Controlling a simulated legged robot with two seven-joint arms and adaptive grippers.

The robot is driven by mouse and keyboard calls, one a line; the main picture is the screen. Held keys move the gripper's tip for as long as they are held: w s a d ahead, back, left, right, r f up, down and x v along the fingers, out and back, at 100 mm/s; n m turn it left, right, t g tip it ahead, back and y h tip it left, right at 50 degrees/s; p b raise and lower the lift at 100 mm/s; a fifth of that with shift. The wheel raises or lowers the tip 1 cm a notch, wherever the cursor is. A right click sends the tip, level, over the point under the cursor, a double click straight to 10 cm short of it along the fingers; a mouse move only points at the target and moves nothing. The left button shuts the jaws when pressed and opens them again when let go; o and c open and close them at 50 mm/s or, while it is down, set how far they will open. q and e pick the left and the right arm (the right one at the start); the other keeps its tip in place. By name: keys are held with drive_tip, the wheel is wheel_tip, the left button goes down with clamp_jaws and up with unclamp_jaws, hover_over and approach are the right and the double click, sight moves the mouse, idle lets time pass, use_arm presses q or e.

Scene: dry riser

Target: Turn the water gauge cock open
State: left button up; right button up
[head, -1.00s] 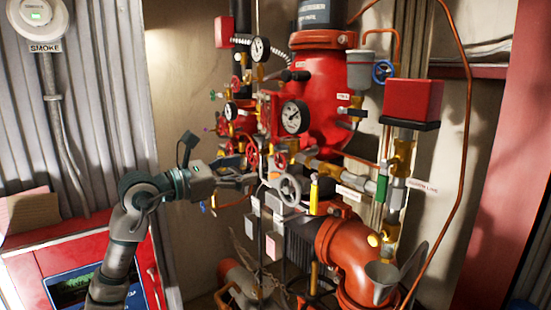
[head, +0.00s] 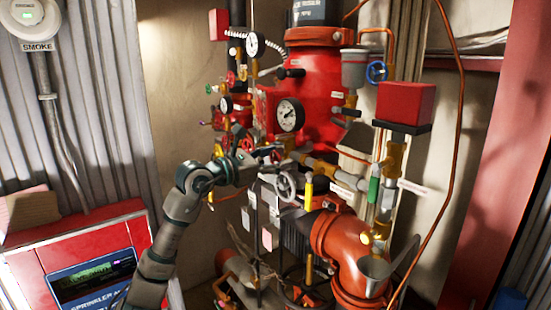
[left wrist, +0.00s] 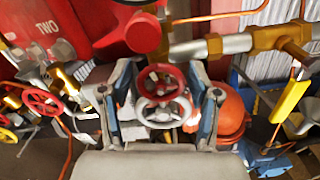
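The red riser valve (head: 315,85) carries several pressure gauges and small cocks. A large white-faced gauge (head: 290,115) is at its front, with smaller gauges (head: 254,45) and (head: 226,104) to the left. I cannot tell which fitting is the water gauge cock; no readable label marks it. My left gripper (head: 272,154) reaches in below the large gauge, near a brass and grey pipe. In the left wrist view my left gripper (left wrist: 161,108) is open. A red handwheel (left wrist: 160,78) and a grey handwheel (left wrist: 163,112) appear between its fingers; contact is unclear. My right gripper is out of view.
A red box (head: 404,103) sits on the piping at right. The grey handwheel (head: 288,185) and a yellow handle (head: 308,193) are just below my left gripper. A large orange pipe elbow (head: 350,245) is lower right. A red sprinkler panel (head: 75,250) stands at left.

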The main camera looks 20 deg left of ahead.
use_arm(q)
drive_tip(key=c, duration=0.7)
drive_tip(key=shift+r, duration=0.1)
drive_tip(key=shift+c, duration=0.2)
drive_tip(key=shift+a+n, duration=0.1)
drive_tip(key=shift+n, duration=0.3)
drive_tip(key=o, duration=1.2)
drive_tip(key=shift+c, duration=0.2)
drive_tip(key=v, duration=1.2)
drive_tip(key=shift+w, duration=0.15)
